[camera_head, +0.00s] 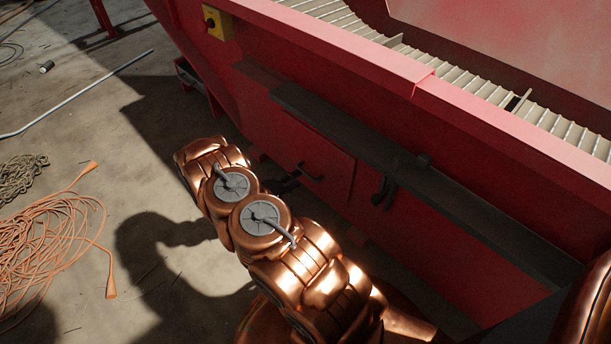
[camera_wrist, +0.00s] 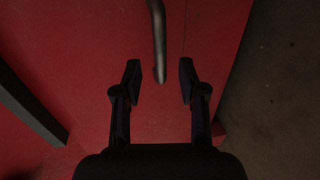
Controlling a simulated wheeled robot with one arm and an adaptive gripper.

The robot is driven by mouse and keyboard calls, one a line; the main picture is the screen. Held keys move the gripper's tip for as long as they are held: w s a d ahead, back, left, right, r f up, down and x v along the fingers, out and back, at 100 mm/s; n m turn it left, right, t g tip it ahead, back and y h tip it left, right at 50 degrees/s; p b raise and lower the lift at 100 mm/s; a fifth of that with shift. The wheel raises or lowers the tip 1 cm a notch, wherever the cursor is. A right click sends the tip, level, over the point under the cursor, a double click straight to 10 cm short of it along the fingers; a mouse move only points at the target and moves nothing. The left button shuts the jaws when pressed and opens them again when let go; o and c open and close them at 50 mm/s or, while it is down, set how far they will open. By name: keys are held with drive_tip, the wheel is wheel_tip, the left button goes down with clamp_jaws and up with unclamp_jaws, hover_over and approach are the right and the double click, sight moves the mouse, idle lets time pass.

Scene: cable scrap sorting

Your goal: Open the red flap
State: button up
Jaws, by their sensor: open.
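The red flap (camera_head: 330,167) is a panel low in the side of the red machine and looks closed, flush with the wall. Its dark bar handle (camera_head: 311,178) sticks out near its lower part. In the wrist view the handle (camera_wrist: 157,35) runs down from the top edge in front of the red flap (camera_wrist: 90,45). My gripper (camera_wrist: 159,82) is open, with one finger on each side of the handle's near end and gaps on both sides. In the head view my gripper (camera_head: 284,186) is small, dark and partly hidden by my copper-coloured arm, close to the handle.
A dark rail (camera_head: 400,165) runs along the machine above the flap, with a black lever (camera_head: 383,190) to the right. A yellow switch box (camera_head: 217,22) sits higher up. Orange cable (camera_head: 50,235), chain (camera_head: 20,175) and a pale rod (camera_head: 80,95) lie on the concrete floor.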

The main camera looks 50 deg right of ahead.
sight(304, 174)
drive_tip(key=shift+b+x, duration=0.85)
drive_tip(key=shift+x, duration=2)
drive_tip(key=shift+c, duration=0.2)
clamp_jaws()
